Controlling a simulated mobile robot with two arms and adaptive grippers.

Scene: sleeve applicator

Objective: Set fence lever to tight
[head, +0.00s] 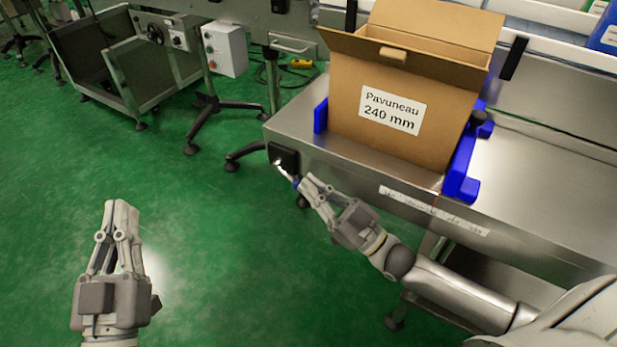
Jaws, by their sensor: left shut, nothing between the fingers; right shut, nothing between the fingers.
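The fence lever (284,170) is a short, light metal arm with a blue end. It slants down to the right across a black plate (289,154) on the table's front side, near its left corner. My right gripper (308,181) is shut and empty, its fingertips right at the blue end; I cannot tell whether they touch it. Blue fences (462,168) stand on both sides of an open cardboard box (345,95) labelled "Pavuneau 240 mm". My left gripper (122,206) is shut and empty over the green floor, far left of the lever.
The steel table (545,185) has a label strip (434,210) along its front side. A grey control box (225,48) and a metal cart (97,57) stand behind at the left. The green floor around my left gripper is clear.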

